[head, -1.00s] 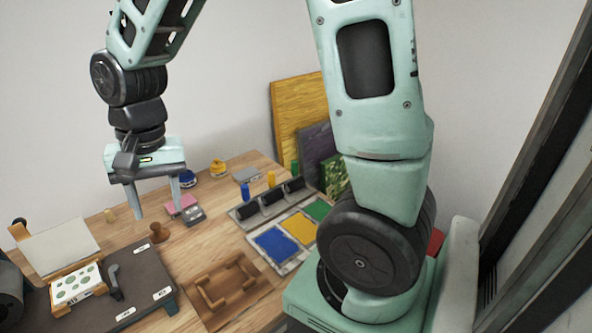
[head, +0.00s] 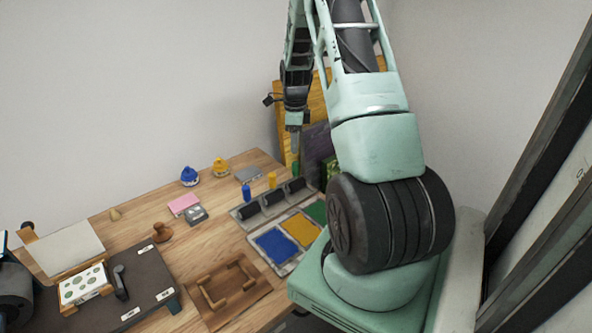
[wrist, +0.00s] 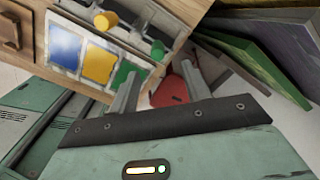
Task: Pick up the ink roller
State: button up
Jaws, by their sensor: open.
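Three ink rollers rest in a row on a grey rack (head: 238,214) in the head view. Each has a black roller and a coloured upright handle: the blue-handled roller (head: 247,191), the yellow-handled roller (head: 272,180) and the green-handled roller (head: 295,168). The wrist view shows the yellow handle (wrist: 105,21) and the green handle (wrist: 157,49) end-on. My gripper (head: 295,145) is above the green-handled end of the row, empty and apart from the rollers. In the wrist view its open fingers (wrist: 160,73) point towards that end.
Blue, yellow and green ink pads (head: 272,243) lie in a tray in front of the rack. Boards (head: 317,140) lean at the back right, close to my gripper. Ink jars (head: 190,176), a pink block (head: 184,204) and a wooden frame (head: 228,290) are further left.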

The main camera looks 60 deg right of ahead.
aim_at(296, 163)
notch_tip(296, 163, down, 6)
jog(key=shift+r+p, duration=0.15)
jog(key=shift+p, duration=0.65)
jog(key=f+p, duration=0.3)
jog(key=f, duration=0.1)
jog(key=shift+s+a, duration=0.15)
jog(key=shift+s, duration=0.1)
jog(key=shift+f, duration=0.7)
grip_shut()
